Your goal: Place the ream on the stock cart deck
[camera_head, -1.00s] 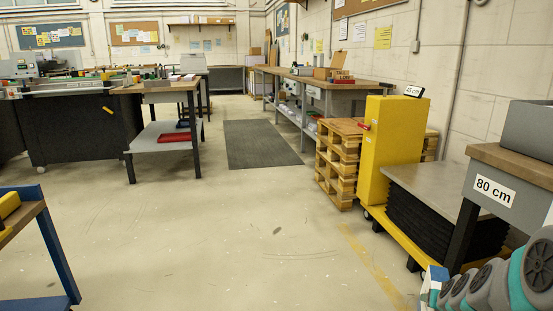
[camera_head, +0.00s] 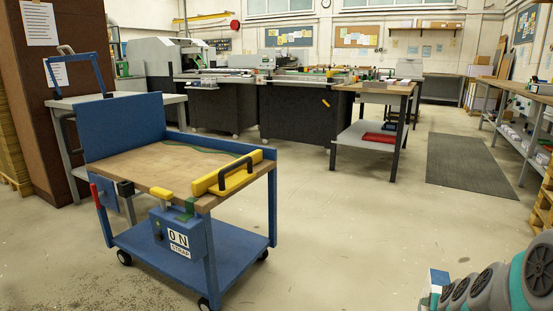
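A blue cart, which I take for the stock cart, stands at the left, with a wooden deck (camera_head: 150,168) above a blue lower shelf (camera_head: 190,252). No ream lies on the deck. A thin green strap (camera_head: 208,151) lies along its back. A yellow bar with a dark handle (camera_head: 234,174) lies along its right end. My grey and teal arm enters at the lower right, well apart from the cart. A small white and blue block (camera_head: 434,284) shows by the arm; I cannot tell if it is the ream. My gripper's fingers cannot be made out.
A box marked "0 N STRAP" (camera_head: 180,236) hangs on the cart's near side. A blue panel (camera_head: 122,125) closes its left end. A table with a red item (camera_head: 380,138) stands beyond. The floor right of the cart is clear.

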